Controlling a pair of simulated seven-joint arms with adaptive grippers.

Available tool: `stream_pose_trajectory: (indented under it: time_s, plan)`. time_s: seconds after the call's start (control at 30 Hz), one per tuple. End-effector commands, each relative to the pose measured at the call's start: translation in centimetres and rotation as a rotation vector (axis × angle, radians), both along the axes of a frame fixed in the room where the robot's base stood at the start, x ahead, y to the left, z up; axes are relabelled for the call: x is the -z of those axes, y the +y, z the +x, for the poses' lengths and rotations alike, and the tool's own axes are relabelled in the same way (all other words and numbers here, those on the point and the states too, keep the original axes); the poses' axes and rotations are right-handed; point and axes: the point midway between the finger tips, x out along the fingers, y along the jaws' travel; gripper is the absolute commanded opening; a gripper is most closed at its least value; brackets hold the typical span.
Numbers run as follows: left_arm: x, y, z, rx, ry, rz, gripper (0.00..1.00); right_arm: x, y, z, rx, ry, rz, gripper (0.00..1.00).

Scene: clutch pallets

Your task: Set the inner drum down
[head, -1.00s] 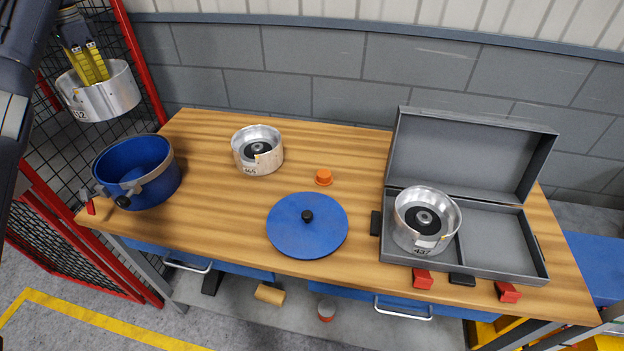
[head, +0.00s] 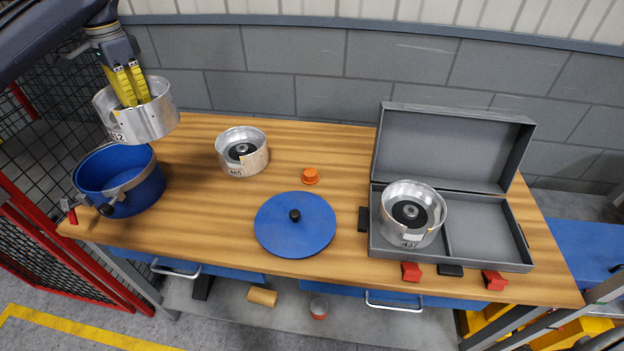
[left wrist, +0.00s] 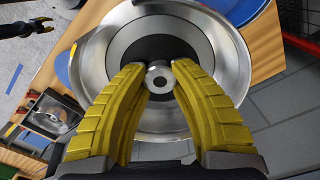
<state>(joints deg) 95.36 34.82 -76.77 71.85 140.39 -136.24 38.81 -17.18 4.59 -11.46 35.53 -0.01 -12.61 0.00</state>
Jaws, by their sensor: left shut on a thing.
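My left gripper (head: 135,104) is shut on the inner drum (head: 152,122), a silver open-topped cylinder with a dark number on its side. It holds the drum in the air above and slightly behind the blue pot (head: 140,190), at the table's left end. In the left wrist view the yellow fingers (left wrist: 159,66) reach into the drum (left wrist: 228,50) and close around the small metal hub (left wrist: 159,77) at its centre.
A second drum (head: 254,163) stands on the wooden table (head: 200,215). A third drum (head: 396,232) sits in the left compartment of the open grey case (head: 490,262). A blue lid (head: 295,235) and an orange knob (head: 310,176) lie between. The table around the lid is clear.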

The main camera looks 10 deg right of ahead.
Motion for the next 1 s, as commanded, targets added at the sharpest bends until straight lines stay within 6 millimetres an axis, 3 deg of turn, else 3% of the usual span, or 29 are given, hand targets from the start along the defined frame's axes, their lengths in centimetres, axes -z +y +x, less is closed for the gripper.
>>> stream_pose_trajectory:
  time_s: [0.3,0.53,0.7,1.0]
  plan:
    - [3.7,-4.1,-4.2,-0.023,-0.006,-0.002,0.0,0.0,0.0,0.0,0.0,0.0,0.0,0.38]
    - [5.5,-6.7,-6.7,-0.066,-0.006,-0.003,0.0,0.0,0.0,0.0,0.0,0.0,0.0,0.38]
    - [5.6,-8.2,-7.4,-0.12,-0.008,-0.003,0.0,0.0,0.0,0.0,0.0,0.0,0.0,0.38]
    - [6.4,-8.6,-7.5,-0.162,-0.004,-0.003,0.0,0.0,0.0,0.0,0.0,0.0,0.0,0.38]
